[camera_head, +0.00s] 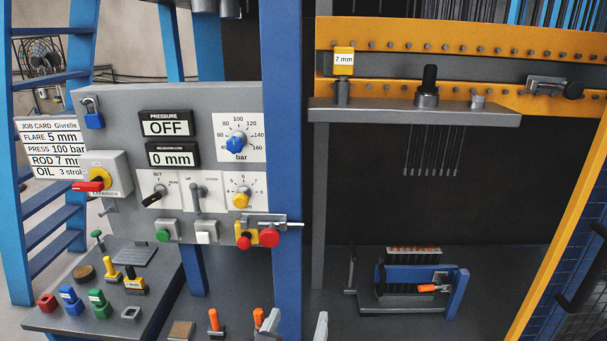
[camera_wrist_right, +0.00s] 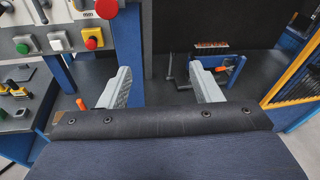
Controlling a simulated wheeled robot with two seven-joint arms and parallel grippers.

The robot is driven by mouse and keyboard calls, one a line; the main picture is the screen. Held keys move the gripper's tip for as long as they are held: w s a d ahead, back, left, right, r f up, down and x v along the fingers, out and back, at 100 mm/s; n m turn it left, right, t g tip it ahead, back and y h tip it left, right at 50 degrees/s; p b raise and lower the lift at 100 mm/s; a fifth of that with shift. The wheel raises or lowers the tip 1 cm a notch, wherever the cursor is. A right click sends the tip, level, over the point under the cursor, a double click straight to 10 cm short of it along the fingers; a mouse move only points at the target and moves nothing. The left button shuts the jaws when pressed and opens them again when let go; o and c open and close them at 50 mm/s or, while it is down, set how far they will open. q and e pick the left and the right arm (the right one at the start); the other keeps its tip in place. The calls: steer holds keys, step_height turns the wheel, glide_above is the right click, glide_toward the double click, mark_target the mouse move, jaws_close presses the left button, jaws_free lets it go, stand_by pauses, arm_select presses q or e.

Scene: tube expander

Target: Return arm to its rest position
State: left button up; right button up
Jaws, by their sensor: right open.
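My right gripper (camera_head: 295,326) shows at the bottom edge of the head view, with only its two grey fingertips in sight. In the right wrist view the gripper (camera_wrist_right: 160,88) is open, its fingers wide apart with nothing between them. It points towards the machine, apart from the control panel (camera_head: 190,215) and the blue post (camera_head: 282,180). The rest of the right arm is hidden below the head view. My left gripper is in neither view.
A blue fixture with an orange handle (camera_head: 427,288) stands at the lower right. Orange-handled tools (camera_head: 214,320) stand near the gripper. A yellow frame (camera_head: 560,240) bounds the right.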

steer(key=d+f+m+g+h, duration=0.1)
steer(key=d+f+m+g, duration=0.1)
steer(key=d+m+g, duration=0.3)
steer(key=s+d+f+m+g, duration=0.1)
steer(key=d+f+m, duration=0.2)
steer(key=d, duration=0.4)
steer(key=d+f+m+g+h, duration=0.1)
steer(key=d+f+m+g, duration=0.1)
steer(key=d+m, duration=0.25)
steer(key=s+d+f+m+g+y, duration=0.1)
steer(key=s+m+y, duration=0.3)
steer(key=m, duration=0.8)
steer(key=s+d+f+m+y, duration=0.2)
steer(key=s+d+m+y, duration=0.2)
steer(key=m, duration=0.8)
steer(key=s+y, duration=0.1)
steer(key=s, duration=0.1)
steer(key=shift+s+g, duration=0.3)
steer(key=shift+g, duration=0.1)
